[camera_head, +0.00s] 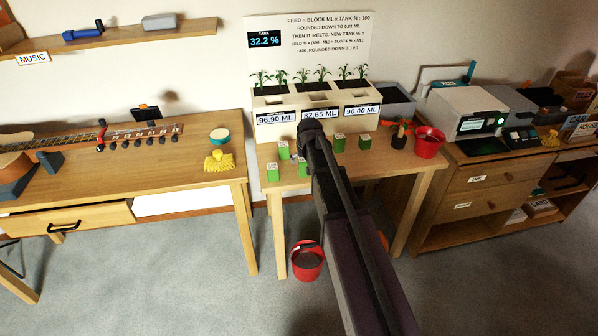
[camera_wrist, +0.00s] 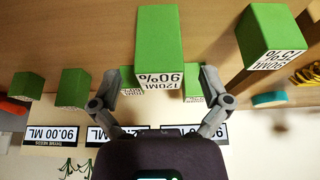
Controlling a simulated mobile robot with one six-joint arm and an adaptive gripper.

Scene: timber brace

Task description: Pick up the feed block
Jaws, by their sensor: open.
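Several green feed blocks with white labels stand on the middle table, among them a front left block (camera_head: 273,173), a block beside my arm (camera_head: 303,168) and a block at right (camera_head: 365,142). In the wrist view, a green block labelled 120ML 90% (camera_wrist: 158,40) lies ahead, centred between the fingers of my gripper (camera_wrist: 159,82). The fingers are spread and I see no grip on it. Another labelled block (camera_wrist: 268,35) is at upper right, and smaller ones show at left (camera_wrist: 73,87). In the head view my gripper (camera_head: 311,131) is over the table, and my arm hides part of it.
A white planter (camera_head: 275,100) with seedlings and labels 96.90, 82.65 and 90.00 ML stands behind the blocks. A tank display (camera_head: 265,40) reads 32.2 %. A red pot (camera_head: 428,142) and a small potted plant (camera_head: 399,139) stand at right. A red bucket (camera_head: 307,262) is on the floor.

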